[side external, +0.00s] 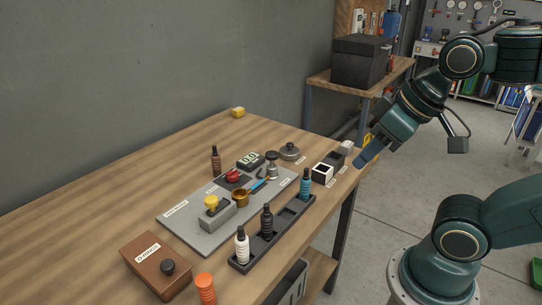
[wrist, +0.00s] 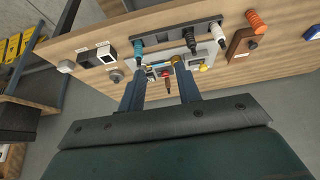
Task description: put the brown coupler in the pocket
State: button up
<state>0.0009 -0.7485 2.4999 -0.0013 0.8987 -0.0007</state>
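The brown coupler (side external: 215,161), a brown bottle-like piece with a dark tip, stands upright on the table at the back edge of the grey panel in the side view. I cannot make it out surely in the wrist view. A long dark rack (side external: 287,217) at the front holds a white, a black and a blue coupler, with an empty pocket between black and blue. The rack also shows in the wrist view (wrist: 166,39). My gripper (side external: 367,156) is off the table's right end, apart from everything. In the wrist view its fingers (wrist: 161,88) are parted and empty.
The grey panel (side external: 183,222) carries a yellow knob, red button, brass cup and small display. A brown box (side external: 157,266) and an orange coupler (side external: 206,289) are at the front left. A white-rimmed box (side external: 322,174) stands near the right end. The table's back left is mostly clear.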

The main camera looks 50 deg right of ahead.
jog(key=o, duration=0.4)
jog(key=shift+c, duration=0.2)
jog(key=w+r+n+g, duration=0.1)
jog(key=w+r, duration=0.2)
jog(key=w, duration=0.8)
jog(key=w+r+n+g, duration=0.1)
jog(key=w+r, duration=0.3)
jog(key=w, duration=0.8)
jog(key=w+d+f+n+g, duration=0.1)
jog(key=w+f, duration=0.5)
jog(key=w, duration=0.3)
jog(key=w+d+f+n+g, duration=0.1)
jog(key=w+d+f, duration=0.1)
jog(key=w+f, duration=0.4)
jog(key=w, duration=0.4)
jog(key=shift+w+d+f+y, duration=0.15)
jog(key=shift+w+f+y, duration=0.05)
jog(key=shift+f+y, duration=0.1)
